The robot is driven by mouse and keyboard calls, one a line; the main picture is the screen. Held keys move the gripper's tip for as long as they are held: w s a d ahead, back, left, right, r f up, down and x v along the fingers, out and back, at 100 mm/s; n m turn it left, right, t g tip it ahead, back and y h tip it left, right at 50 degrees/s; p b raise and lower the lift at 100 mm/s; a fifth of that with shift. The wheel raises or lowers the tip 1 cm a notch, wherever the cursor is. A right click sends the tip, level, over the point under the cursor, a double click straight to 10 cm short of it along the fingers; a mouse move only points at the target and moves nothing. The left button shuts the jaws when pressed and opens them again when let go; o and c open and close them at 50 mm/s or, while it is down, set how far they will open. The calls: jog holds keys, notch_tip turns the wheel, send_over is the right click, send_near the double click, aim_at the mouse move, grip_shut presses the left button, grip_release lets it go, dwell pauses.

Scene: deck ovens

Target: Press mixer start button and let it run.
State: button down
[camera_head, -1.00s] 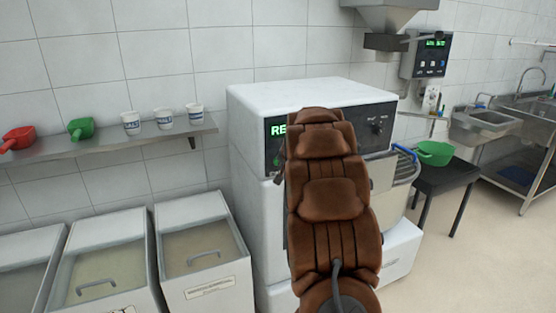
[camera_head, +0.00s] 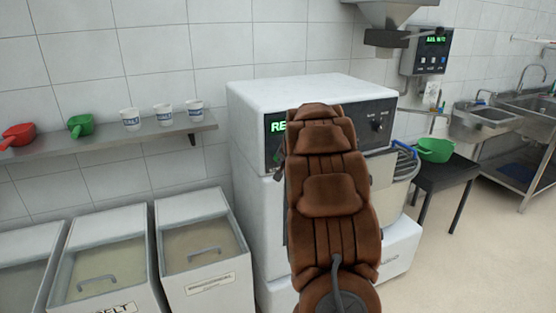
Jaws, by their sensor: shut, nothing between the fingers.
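The mixer (camera_head: 300,90) is a white machine with a dark front panel, standing against the tiled wall. Green letters "RE" (camera_head: 278,127) show on its panel display; the rest is hidden behind my brown arm. A dark knob (camera_head: 377,125) with small markings sits at the panel's right. The start button is not visible, and my arm covers the middle of the panel. The dark edge of my gripper (camera_head: 279,162) shows just left of the arm, close to the mixer front below the display. It is shut and empty; its fingertips are mostly hidden, so contact cannot be told.
A wall shelf (camera_head: 110,138) at left holds red and green scoops and white cups. Lidded ingredient bins (camera_head: 205,250) stand below it. A green bowl (camera_head: 435,150) sits on a dark stand (camera_head: 445,175) at right, near sinks. A wall control box (camera_head: 427,52) hangs above. Floor at right is clear.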

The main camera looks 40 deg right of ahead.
jog(key=shift+w, duration=0.15)
dwell(0.3)
jog(key=shift+w+d+p, duration=0.15)
jog(key=shift+w+p, duration=0.05)
jog(key=shift+p, duration=0.1)
jog(key=shift+w+d+p, duration=0.15)
jog(key=shift+w+p, duration=0.2)
jog(key=shift+w, duration=0.1)
dwell(0.8)
jog(key=shift+s, duration=0.1)
jog(key=shift+s+a+b, duration=0.3)
jog(key=shift+s+b, duration=0.35)
jog(key=shift+s, duration=0.1)
jog(key=s+b, duration=0.1)
jog(key=s+a, duration=0.1)
jog(key=s, duration=0.1)
jog(key=s+b, duration=0.1)
jog(key=shift+s+a+b, duration=0.3)
jog(key=shift+s+b, duration=0.05)
